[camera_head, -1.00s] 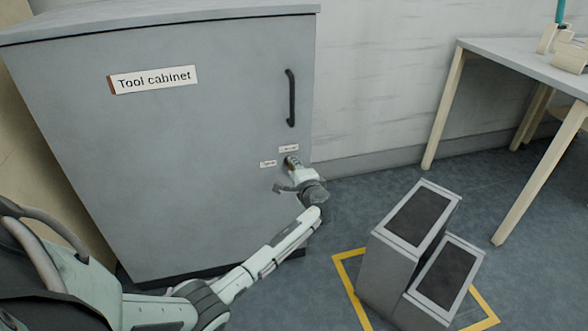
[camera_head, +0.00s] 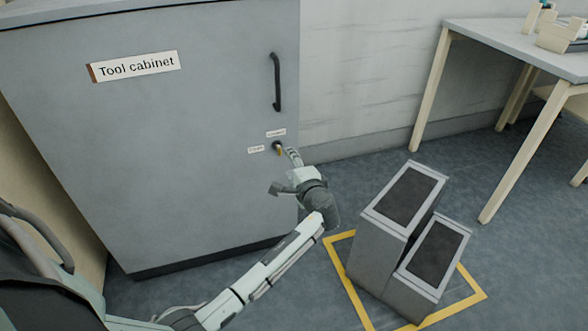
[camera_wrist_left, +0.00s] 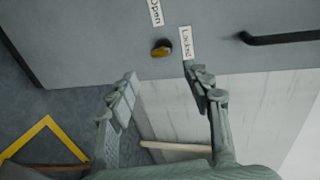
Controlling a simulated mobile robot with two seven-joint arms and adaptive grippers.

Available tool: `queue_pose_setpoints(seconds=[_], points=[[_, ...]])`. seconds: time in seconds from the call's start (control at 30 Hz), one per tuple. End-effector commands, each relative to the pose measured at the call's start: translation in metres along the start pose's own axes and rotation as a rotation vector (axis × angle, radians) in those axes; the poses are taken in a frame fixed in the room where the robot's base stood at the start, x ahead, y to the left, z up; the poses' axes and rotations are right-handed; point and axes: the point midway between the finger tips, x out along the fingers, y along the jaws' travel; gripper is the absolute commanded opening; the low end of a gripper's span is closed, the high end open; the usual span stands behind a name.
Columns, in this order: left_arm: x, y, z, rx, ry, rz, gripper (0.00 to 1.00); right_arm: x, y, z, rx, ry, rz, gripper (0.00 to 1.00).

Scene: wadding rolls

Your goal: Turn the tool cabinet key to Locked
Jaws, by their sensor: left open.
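The grey tool cabinet (camera_head: 180,150) has a lock with a brass-yellow key (camera_head: 279,149) on its door, below the black handle. The Locked label (camera_head: 276,133) is above the key and the Open label (camera_head: 256,149) is to its left. In the left wrist view the key (camera_wrist_left: 162,48) lies lengthwise toward the Locked label (camera_wrist_left: 185,43), not toward the Open label (camera_wrist_left: 155,12). My left gripper (camera_head: 284,173) is open and empty in front of the door, just below the key. Its fingers (camera_wrist_left: 163,82) are apart from the key. My right gripper is out of view.
The black door handle (camera_head: 276,82) is above the lock. A grey step stool (camera_head: 375,245) stands within a yellow floor outline (camera_head: 470,295) right of the gripper. A table (camera_head: 490,42) stands at the right. Floor is clear between stool and cabinet.

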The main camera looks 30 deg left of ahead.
Motion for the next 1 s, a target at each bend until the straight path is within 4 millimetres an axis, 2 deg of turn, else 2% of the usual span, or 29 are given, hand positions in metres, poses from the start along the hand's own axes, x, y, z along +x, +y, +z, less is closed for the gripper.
queue_pose_setpoints(seconds=[0.1, 0.23, 0.8, 0.9, 0.97, 1.0], points=[[-0.019, 0.001, 0.000, -0.001, 0.001, 0.000, 0.50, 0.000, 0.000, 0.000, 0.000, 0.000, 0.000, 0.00], [-0.030, 0.001, 0.000, 0.000, 0.001, 0.001, 0.50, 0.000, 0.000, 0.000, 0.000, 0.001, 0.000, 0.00], [-0.032, 0.000, 0.001, -0.001, -0.001, 0.001, 0.50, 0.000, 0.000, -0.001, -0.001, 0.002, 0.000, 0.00], [-0.034, 0.013, 0.009, -0.020, -0.003, 0.040, 0.50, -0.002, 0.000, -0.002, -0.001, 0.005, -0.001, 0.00], [-0.038, 0.031, 0.022, -0.052, -0.006, 0.100, 0.50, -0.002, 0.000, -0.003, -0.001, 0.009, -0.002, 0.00], [-0.043, 0.048, 0.033, -0.081, -0.010, 0.156, 0.50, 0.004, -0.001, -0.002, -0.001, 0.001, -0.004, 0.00]])
